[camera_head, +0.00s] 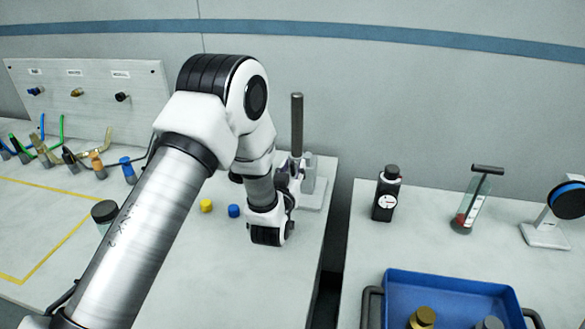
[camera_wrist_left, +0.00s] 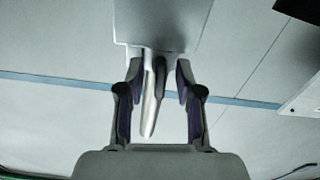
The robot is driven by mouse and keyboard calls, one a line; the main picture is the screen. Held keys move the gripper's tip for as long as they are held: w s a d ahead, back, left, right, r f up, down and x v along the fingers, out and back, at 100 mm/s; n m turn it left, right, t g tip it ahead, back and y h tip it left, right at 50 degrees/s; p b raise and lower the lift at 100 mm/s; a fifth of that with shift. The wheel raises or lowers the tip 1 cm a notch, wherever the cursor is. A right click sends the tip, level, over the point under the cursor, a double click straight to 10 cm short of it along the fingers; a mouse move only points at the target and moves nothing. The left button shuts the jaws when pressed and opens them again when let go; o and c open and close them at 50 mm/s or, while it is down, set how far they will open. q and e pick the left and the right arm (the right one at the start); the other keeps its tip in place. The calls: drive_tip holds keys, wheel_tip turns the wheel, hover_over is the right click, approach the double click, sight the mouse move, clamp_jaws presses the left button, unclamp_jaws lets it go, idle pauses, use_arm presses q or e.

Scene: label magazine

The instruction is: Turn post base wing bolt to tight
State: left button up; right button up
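The post (camera_head: 297,125) is a dark upright rod on a light grey base (camera_head: 314,197) near the right edge of the left table. My left gripper (camera_head: 288,172) is at the foot of the post, and its arm and wrist hide part of the base. In the left wrist view my left gripper (camera_wrist_left: 158,100) is open, with its two fingers apart. A pale, shiny elongated part (camera_wrist_left: 149,105) and a darker one beside it show between the fingers, apart from both. I cannot tell which is the wing bolt. My right gripper is not in view.
A yellow cap (camera_head: 206,205) and a blue cap (camera_head: 234,211) lie left of my gripper. Several tools line the left table before an upright panel (camera_head: 90,90). Across a gap, the right table holds a black bottle (camera_head: 386,194) and a blue tray (camera_head: 450,284).

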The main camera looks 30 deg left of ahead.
use_arm(q)
clamp_jaws()
drive_tip(key=shift+m, duration=0.7)
drive_tip(key=shift+o, duration=0.3)
unclamp_jaws()
drive_tip(key=v, duration=1.2)
